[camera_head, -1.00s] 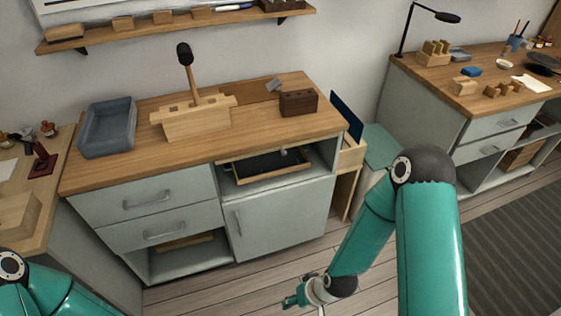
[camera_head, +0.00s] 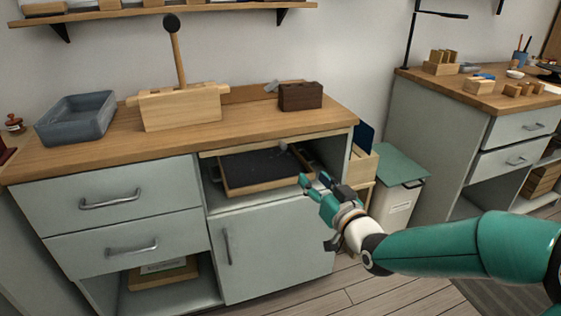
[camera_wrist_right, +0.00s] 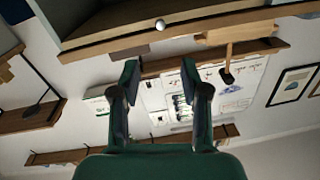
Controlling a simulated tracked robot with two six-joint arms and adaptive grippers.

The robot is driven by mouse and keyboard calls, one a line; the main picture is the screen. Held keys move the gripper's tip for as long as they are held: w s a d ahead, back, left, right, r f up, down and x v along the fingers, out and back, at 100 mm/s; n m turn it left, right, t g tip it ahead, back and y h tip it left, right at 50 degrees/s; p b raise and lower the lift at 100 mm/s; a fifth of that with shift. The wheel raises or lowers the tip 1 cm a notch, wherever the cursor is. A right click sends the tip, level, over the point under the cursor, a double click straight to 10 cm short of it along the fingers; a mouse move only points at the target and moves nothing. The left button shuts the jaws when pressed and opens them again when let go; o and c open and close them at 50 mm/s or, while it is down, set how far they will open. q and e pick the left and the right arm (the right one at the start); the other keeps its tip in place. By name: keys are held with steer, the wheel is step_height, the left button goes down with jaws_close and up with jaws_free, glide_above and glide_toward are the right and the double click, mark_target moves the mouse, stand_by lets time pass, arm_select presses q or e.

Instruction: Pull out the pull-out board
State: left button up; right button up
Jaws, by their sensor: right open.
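The pull-out board shows as a thin light wooden front edge (camera_head: 235,151) just under the bench's wooden top, above an open compartment. A small round grey knob (camera_head: 283,146) is on that edge. The knob (camera_wrist_right: 160,24) also shows near the top of the right wrist view. My right gripper (camera_head: 314,181) is in front of the compartment, below and a little right of the knob, apart from it. Its two fingers (camera_wrist_right: 160,78) are spread with nothing between them. My left gripper is out of view.
A wooden tray with a dark inside (camera_head: 232,188) sits in the compartment below the board. A cupboard door (camera_head: 270,250) is below, drawers (camera_head: 110,203) left. Floor in front is clear.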

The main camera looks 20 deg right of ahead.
mark_target(285, 148)
steer(key=w, duration=0.5)
steer(key=w+a, duration=0.1)
steer(key=w, duration=0.5)
steer(key=w+a, duration=0.1)
steer(key=w, duration=0.4)
steer(key=shift+w, duration=0.25)
jaws_close()
